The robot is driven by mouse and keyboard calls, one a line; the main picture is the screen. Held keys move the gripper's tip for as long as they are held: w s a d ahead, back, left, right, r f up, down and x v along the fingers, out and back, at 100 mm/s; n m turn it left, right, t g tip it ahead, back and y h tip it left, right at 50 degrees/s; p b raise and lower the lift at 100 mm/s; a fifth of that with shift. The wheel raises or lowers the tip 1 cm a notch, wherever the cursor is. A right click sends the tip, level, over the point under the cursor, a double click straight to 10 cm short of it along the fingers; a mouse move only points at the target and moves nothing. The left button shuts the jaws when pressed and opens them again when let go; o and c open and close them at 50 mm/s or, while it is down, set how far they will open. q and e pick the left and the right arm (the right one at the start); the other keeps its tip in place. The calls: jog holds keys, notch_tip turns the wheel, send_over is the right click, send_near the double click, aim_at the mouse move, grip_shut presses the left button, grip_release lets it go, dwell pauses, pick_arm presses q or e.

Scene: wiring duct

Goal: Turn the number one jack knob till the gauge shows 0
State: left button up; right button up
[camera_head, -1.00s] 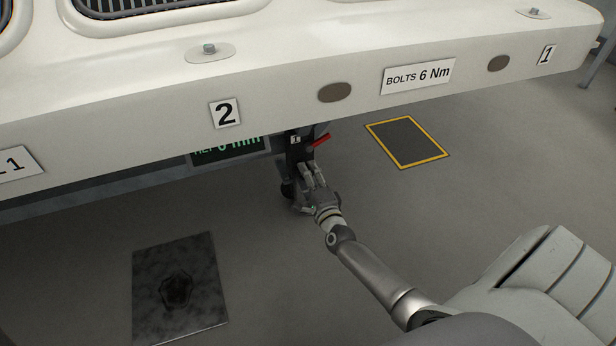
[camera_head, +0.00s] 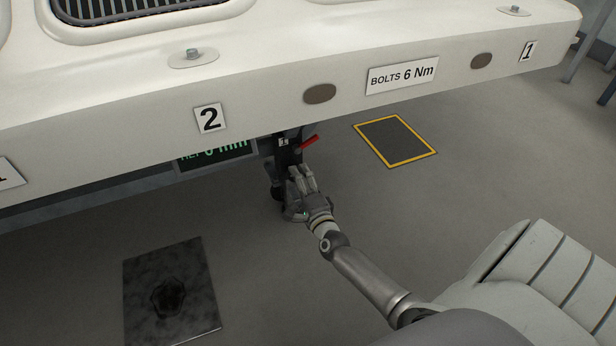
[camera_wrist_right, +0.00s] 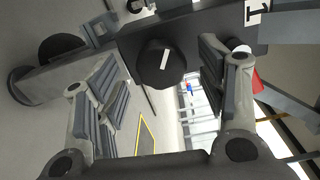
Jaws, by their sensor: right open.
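The number one jack (camera_head: 283,158), a dark unit with a small "1" label and a red lever (camera_head: 309,142), stands under the white duct. Its black round knob (camera_wrist_right: 160,64) with a white mark shows in the right wrist view. My right gripper (camera_head: 301,178) is at the jack. In the wrist view the gripper (camera_wrist_right: 162,75) is open, with one finger on each side of the knob, a gap at the left and the right finger close to it. My left gripper is not in view.
The white duct (camera_head: 265,105) spans the view above the jack and overhangs it. A dark floor plate (camera_head: 172,290) lies at lower left and a yellow-edged floor panel (camera_head: 394,141) behind at right. The floor between them is open.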

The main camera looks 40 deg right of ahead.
jog(key=v, duration=1)
jog(key=shift+s, duration=0.3)
jog(key=shift+a, duration=0.1)
